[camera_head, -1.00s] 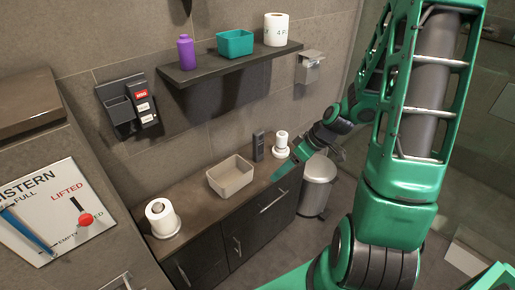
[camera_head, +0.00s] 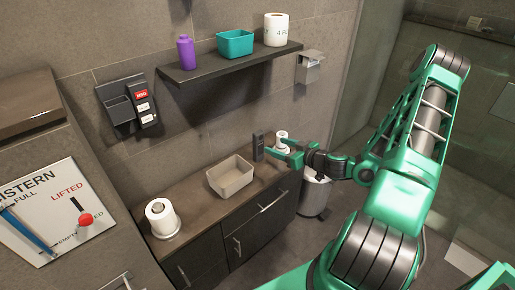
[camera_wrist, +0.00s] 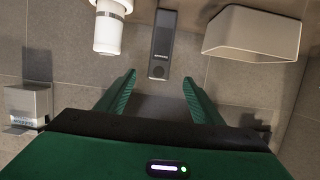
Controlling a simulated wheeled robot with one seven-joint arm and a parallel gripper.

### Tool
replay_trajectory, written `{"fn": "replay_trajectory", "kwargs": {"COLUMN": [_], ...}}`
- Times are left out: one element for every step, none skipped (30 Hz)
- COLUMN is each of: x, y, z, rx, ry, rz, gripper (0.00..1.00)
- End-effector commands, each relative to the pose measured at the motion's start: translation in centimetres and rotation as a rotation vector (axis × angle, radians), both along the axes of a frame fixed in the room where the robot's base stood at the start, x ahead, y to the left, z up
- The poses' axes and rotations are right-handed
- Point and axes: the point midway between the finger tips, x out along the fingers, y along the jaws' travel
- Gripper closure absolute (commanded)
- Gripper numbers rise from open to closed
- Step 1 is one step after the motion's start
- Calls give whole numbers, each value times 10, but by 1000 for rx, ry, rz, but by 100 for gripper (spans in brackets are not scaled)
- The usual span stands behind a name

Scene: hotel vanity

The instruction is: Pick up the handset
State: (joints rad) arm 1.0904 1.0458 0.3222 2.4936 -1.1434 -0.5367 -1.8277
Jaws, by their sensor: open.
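The handset, a slim dark grey upright piece, stands on the vanity counter (camera_head: 205,199) against the wall, between a beige bin and a white roll. It shows in the head view (camera_head: 258,147) and at the top middle of the wrist view (camera_wrist: 163,45). My gripper (camera_head: 277,147) is just right of the handset in the head view, fingers pointing toward it. In the wrist view my gripper (camera_wrist: 159,80) is open and empty, with the handset lined up between and beyond the two green fingertips. Whether the fingers reach around its near end I cannot tell.
The beige bin (camera_head: 231,177) and the white roll on a stand (camera_head: 281,138) flank the handset closely. Another roll (camera_head: 161,215) stands at the counter's left end. A shelf (camera_head: 205,70) hangs above. A metal trash can (camera_head: 314,195) stands right of the cabinet.

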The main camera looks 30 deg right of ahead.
Motion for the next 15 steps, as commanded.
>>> {"fn": "replay_trajectory", "kwargs": {"x": [5,8,13,18,22,28,32,35,39,42,45,47,48,49,51], "y": [1,2,4,6,7,9,10,11,12,12,13,14,14,15,15], "z": [-1,-2,-4,-5,-6,-8,-10,-11,-12,-13,-14,-15,-15,-16,-16], "rx": [-1,-1,-1,-1,-2,-1,-1,-1,-1,-1,-1,-1,-1,0,0], "ry": [-2,-3,-3,-4,-4,-4,-3,-4,-2,-2,-1,-1,-1,-1,-1], "rz": [-1,1,2,3,2,3,4,3,2,2,2,2,2,1,1], "gripper": [39,39,39,39,39,39,39,39,39,39,39,39,39,39,39]}}
